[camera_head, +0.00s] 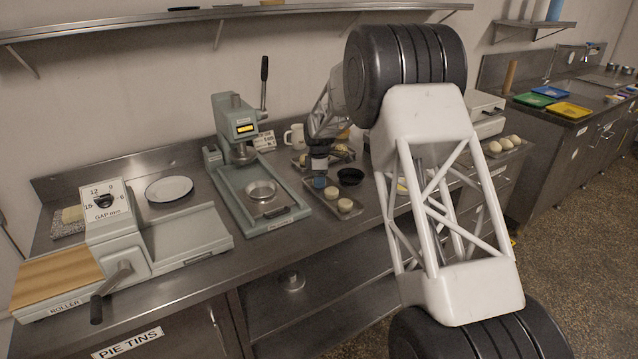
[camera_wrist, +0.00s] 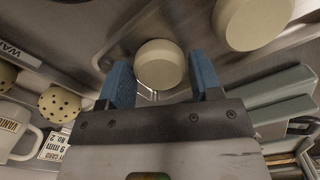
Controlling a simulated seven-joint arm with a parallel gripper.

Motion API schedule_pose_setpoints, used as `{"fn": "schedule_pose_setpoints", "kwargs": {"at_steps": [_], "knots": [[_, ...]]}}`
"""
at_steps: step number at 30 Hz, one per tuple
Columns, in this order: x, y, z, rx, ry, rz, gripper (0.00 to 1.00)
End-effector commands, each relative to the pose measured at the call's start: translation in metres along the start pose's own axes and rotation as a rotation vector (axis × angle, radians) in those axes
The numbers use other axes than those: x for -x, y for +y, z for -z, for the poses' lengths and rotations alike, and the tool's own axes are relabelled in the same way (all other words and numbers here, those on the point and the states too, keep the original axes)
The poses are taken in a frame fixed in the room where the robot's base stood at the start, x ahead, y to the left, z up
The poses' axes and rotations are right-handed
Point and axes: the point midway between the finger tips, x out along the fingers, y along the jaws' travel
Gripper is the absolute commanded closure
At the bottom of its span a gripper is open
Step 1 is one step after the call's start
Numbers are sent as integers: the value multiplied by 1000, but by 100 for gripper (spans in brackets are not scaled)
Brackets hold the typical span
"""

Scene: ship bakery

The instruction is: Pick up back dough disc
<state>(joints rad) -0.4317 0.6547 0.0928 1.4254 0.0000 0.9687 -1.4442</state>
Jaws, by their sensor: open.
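Two pale round dough discs sit on a small metal tray (camera_head: 318,196) on the steel counter. The back dough disc (camera_head: 331,193) is close to my gripper (camera_head: 319,181), and the front dough disc (camera_head: 345,205) is nearer the counter edge. In the wrist view, the back disc (camera_wrist: 160,66) shows between the blue fingertips of my gripper (camera_wrist: 159,75), with a visible gap on each side. The front disc (camera_wrist: 252,22) lies to the upper right, outside the fingers. My gripper is open and holds nothing. How high the fingertips are above the tray is unclear.
A dark bowl (camera_head: 350,176) stands right beside the tray. A green press (camera_head: 262,205) stands to the left. A cream mug (camera_head: 295,136) and a second tray with spotted pieces (camera_wrist: 60,103) are behind. My arm hides part of the counter on the right.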

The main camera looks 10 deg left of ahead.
Motion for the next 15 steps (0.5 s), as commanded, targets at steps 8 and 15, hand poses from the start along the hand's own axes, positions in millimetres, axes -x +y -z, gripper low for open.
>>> {"fn": "schedule_pose_setpoints", "kwargs": {"at_steps": [8,15], "knots": [[0,0,0,0,0,0,42],[1,0,0,0,0,0,52]]}}
